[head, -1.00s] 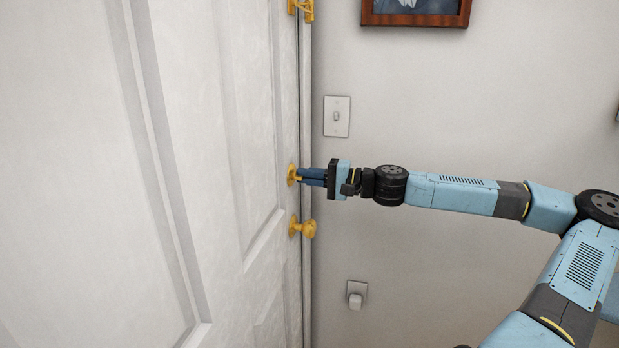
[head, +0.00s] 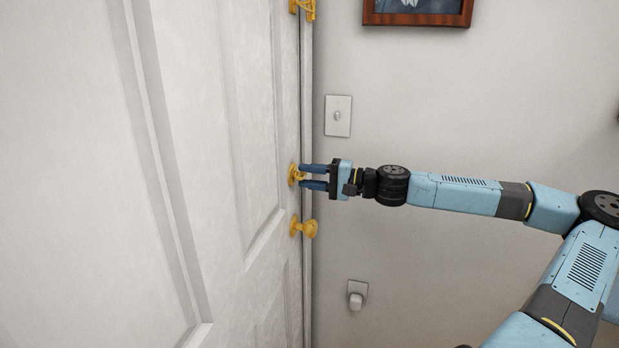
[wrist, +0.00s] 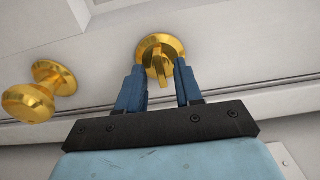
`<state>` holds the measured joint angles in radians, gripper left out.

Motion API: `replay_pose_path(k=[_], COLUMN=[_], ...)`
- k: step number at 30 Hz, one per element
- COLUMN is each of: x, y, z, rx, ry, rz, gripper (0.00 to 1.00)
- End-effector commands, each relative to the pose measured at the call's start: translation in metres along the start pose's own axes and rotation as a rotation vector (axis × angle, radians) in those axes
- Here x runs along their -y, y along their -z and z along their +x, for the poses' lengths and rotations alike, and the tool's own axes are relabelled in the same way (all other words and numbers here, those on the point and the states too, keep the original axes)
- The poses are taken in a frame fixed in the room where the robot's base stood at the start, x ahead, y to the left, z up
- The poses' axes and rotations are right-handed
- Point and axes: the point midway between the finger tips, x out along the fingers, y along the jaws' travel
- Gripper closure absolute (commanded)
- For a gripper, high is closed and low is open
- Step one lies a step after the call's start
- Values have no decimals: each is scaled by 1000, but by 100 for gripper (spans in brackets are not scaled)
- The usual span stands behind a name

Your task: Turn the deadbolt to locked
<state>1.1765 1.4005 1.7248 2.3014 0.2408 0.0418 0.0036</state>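The brass deadbolt (head: 294,175) is on the white door near its right edge, above the brass doorknob (head: 304,228). In the wrist view the deadbolt's thumb-turn (wrist: 160,66) stands out from its round plate and looks close to in line with the fingers' direction. My gripper (head: 303,177) is at the deadbolt with its two blue fingers apart. In the wrist view the gripper (wrist: 158,85) has one finger on each side of the thumb-turn, with a gap on both sides. Whether the bolt is thrown cannot be seen.
The doorknob also shows left of the fingers in the wrist view (wrist: 38,92). A brass latch (head: 303,9) is higher on the door edge. A light switch (head: 338,116), a lower wall fitting (head: 357,294) and a framed picture (head: 418,12) are on the wall.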

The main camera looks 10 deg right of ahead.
Motion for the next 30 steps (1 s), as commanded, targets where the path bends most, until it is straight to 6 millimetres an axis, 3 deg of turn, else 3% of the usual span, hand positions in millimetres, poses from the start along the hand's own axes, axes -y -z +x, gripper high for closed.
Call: replay_pose_path(k=[21,30], x=[-1,-1], y=[0,0], z=[-103,-131], rx=[-4,-3], ry=[0,0], rz=[0,1], gripper=[65,65])
